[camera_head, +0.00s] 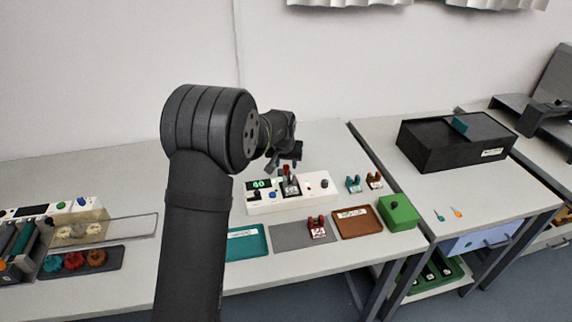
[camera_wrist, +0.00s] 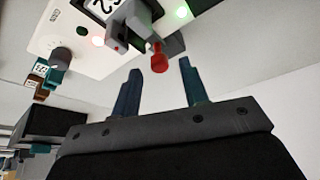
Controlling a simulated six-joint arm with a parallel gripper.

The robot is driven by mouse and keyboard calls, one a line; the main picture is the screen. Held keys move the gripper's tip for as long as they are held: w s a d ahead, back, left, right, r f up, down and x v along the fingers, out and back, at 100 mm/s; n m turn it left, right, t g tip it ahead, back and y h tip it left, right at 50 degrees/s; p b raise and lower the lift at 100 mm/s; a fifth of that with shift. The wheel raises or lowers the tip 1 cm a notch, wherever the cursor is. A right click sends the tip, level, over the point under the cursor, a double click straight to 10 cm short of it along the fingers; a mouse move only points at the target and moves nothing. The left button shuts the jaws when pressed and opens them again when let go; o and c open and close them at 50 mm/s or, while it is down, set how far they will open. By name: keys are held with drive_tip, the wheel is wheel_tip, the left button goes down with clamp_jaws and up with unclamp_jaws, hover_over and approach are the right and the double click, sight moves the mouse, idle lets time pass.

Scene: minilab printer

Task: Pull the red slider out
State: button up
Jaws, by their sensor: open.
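The white device (camera_head: 262,204) with a green display stands on the table. A red knob (camera_head: 286,170), which looks like the red slider, sticks up from a dark block (camera_head: 291,187) on this device. In the wrist view the red knob (camera_wrist: 158,56) is near and just beyond my fingertips, roughly between them in the picture. My gripper (camera_wrist: 160,68) is open, with nothing between its two blue-grey fingers. In the head view my gripper (camera_head: 288,162) is above the device, partly hidden by my wrist. I cannot tell whether a finger touches the knob.
In front of the device lie a teal tray (camera_head: 246,244), a grey mat (camera_head: 288,236) with a red piece (camera_head: 317,227), and a brown tray (camera_head: 356,222). A green box (camera_head: 398,212) stands at the right. Small teal (camera_head: 353,184) and brown (camera_head: 374,180) pieces stand beside the device.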

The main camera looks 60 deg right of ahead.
drive_tip(key=shift+w+d+f, duration=0.1)
drive_tip(key=shift+d+f, duration=0.15)
drive_tip(key=shift+f, duration=0.4)
clamp_jaws()
drive_tip(key=shift+w+d+r, duration=0.1)
drive_tip(key=shift+w+d, duration=1.1)
unclamp_jaws()
drive_tip(key=v, duration=1.7)
drive_tip(key=shift+a, duration=0.2)
